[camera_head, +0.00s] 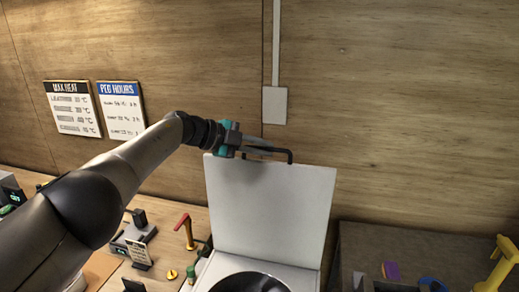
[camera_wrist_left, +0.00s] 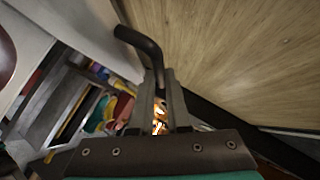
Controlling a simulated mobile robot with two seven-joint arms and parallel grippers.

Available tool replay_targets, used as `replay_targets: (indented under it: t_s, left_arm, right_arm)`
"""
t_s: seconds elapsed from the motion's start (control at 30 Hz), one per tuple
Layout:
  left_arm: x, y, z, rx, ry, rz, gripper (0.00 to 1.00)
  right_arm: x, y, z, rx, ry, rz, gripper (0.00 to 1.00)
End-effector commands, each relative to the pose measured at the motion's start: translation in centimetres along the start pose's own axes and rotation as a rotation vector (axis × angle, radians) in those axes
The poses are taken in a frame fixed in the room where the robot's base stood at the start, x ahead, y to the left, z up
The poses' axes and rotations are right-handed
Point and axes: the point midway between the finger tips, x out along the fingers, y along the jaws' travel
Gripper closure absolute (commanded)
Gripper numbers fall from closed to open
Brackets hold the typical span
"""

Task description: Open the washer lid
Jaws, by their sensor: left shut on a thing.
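The washer lid (camera_head: 270,208) is a white panel standing upright, raised above the white washer (camera_head: 218,268). The washer's dark round drum opening (camera_head: 250,284) shows below the lid, cut off by the bottom edge. A black bar handle (camera_head: 290,157) is at the lid's top edge. My left gripper (camera_head: 258,149) is at the top of the lid and shut on this handle. In the left wrist view the black handle (camera_wrist_left: 140,40) comes out from between the fingers of my left gripper (camera_wrist_left: 160,92), beside the pale lid (camera_wrist_left: 85,30). My right gripper is not in view.
The wooden wall (camera_head: 420,100) stands behind the lid, with a grey box and conduit (camera_head: 274,105) on it. A bench at left holds small devices and a red-topped stand (camera_head: 187,228). A dark table (camera_head: 400,245) at right holds a yellow object (camera_head: 500,265).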

Motion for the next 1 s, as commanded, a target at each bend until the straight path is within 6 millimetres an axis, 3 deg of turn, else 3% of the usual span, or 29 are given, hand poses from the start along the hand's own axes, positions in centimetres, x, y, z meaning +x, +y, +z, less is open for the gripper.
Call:
replay_targets:
  t_s: [0.57,0.6,0.7,1.0]
  left_arm:
    - [0.04,-0.51,-0.19,0.001,0.001,-0.01,1.0]
    - [0.04,-0.52,-0.2,0.001,0.001,-0.01,0.83]
    - [0.05,-0.45,-0.18,0.001,0.001,-0.009,0.73]
    - [0.0,-0.21,-0.06,0.0,-0.001,-0.004,0.73]
  right_arm:
    - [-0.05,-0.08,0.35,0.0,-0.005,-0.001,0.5]
    - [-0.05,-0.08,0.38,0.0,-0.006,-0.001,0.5]
    - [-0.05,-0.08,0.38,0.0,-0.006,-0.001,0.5]
    - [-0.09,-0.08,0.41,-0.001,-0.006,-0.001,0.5]
